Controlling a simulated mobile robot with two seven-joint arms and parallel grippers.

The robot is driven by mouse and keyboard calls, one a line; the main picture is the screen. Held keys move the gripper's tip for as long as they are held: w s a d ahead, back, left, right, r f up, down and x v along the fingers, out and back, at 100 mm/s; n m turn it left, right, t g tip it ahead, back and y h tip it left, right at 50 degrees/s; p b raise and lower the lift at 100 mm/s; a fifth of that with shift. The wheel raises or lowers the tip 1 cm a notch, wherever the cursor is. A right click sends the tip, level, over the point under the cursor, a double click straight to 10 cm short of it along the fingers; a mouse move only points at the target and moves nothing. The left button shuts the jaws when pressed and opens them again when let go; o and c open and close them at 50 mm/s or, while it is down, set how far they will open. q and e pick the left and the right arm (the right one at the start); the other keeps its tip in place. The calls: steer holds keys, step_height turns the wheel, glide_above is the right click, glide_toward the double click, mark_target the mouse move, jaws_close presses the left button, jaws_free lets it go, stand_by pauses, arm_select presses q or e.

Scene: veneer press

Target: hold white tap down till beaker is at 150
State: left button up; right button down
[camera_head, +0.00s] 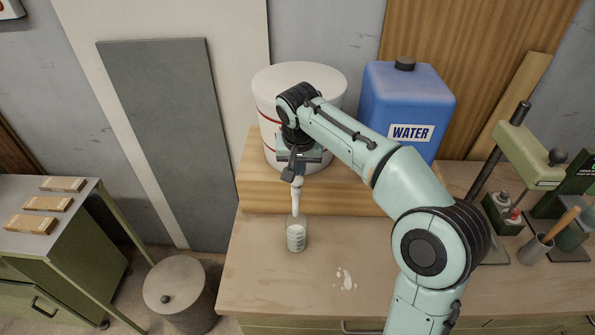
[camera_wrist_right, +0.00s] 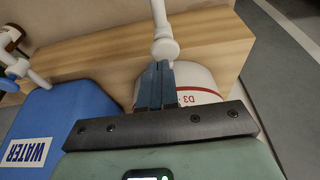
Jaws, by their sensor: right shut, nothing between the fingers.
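A white drum (camera_head: 345,82) with red bands stands on a wooden riser, and its white tap (camera_head: 297,198) points down over the bench. The tap also shows in the right wrist view (camera_wrist_right: 165,48), directly beyond my fingertips. My right gripper (camera_head: 291,176) is shut and empty at the top of the tap; whether it touches or presses it I cannot tell. A clear beaker (camera_head: 296,238) stands upright on the bench under the spout with whitish contents. Its level against the marks is too small to read. My left gripper is out of view.
A blue container (camera_head: 405,95) labelled WATER stands right of the drum on the riser (camera_head: 255,185). A white spill (camera_head: 345,280) lies on the bench. A green press (camera_head: 530,155) and a pot (camera_head: 535,250) stand at right. A lidded bin (camera_head: 180,290) stands left of the bench.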

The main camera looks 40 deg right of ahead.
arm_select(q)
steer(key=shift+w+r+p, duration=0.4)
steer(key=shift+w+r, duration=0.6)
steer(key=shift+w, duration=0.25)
arm_select(e)
steer(key=v, duration=1)
steer(key=shift+w+r, duration=0.15)
steer(key=shift+r, duration=0.1)
steer(key=shift+a, duration=0.1)
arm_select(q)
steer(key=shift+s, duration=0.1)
